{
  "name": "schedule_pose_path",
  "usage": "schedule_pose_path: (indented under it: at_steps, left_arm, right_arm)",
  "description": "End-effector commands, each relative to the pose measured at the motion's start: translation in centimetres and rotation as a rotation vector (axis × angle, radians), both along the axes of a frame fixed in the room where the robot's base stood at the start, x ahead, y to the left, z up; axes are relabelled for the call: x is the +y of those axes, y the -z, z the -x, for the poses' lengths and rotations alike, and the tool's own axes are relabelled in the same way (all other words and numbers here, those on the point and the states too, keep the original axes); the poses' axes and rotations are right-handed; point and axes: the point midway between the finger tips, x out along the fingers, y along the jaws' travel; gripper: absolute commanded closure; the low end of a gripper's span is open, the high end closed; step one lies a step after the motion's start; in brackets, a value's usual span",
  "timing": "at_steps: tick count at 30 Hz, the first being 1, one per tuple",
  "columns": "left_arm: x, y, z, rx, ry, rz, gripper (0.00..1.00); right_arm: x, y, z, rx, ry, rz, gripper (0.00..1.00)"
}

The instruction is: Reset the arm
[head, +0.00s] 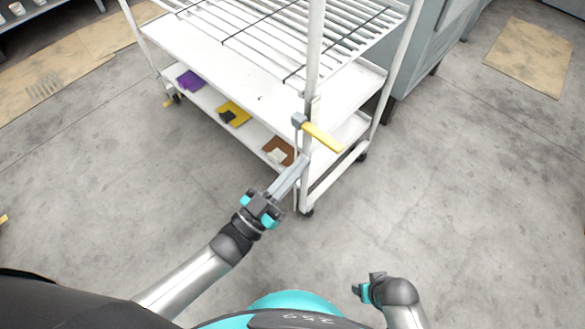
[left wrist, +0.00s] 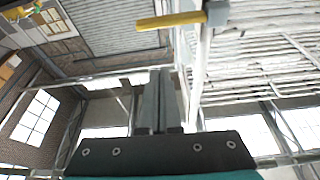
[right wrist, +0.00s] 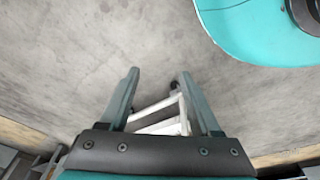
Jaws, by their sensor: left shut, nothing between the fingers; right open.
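My left gripper (head: 301,164) is shut and empty, its fingers pointing up toward the front corner post of the white rack. In the left wrist view its two fingers (left wrist: 162,75) lie side by side with nothing between them. My right gripper (head: 363,289) is low, over the floor near my base. In the right wrist view its fingers (right wrist: 158,76) are spread and empty.
The white wheeled rack (head: 225,52) has a wire top shelf. Its bottom shelf holds a purple item (head: 190,80), a yellow item (head: 234,113) and a brown item (head: 277,151). A grey cabinet (head: 425,55) stands behind.

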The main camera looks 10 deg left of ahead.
Motion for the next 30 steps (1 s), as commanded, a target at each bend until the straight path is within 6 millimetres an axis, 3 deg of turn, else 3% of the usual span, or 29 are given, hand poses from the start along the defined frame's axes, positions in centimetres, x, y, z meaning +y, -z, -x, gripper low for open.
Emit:
schedule_pose_path:
  at_steps: [6, 23, 26, 29, 30]
  left_arm:
    - [0.7, 0.5, 1.0, 0.001, 0.000, -0.001, 1.00]
    - [0.8, 0.5, 1.0, 0.003, -0.001, -0.002, 1.00]
    - [1.3, 1.8, 0.6, 0.050, -0.024, -0.035, 1.00]
    - [2.8, 5.5, 0.0, 0.178, -0.085, -0.120, 1.00]
    - [3.8, 7.6, -0.1, 0.254, -0.119, -0.167, 1.00]
  right_arm:
    - [-0.1, 0.2, 0.1, -0.001, -0.001, 0.001, 0.36]
    - [-0.1, 0.2, 0.1, -0.001, -0.001, 0.001, 0.36]
    - [-0.3, 0.5, 0.3, 0.002, -0.002, 0.004, 0.36]
    - [-0.8, 1.3, 0.9, 0.005, -0.003, 0.010, 0.36]
    - [-1.1, 1.8, 1.4, 0.008, -0.003, 0.014, 0.36]
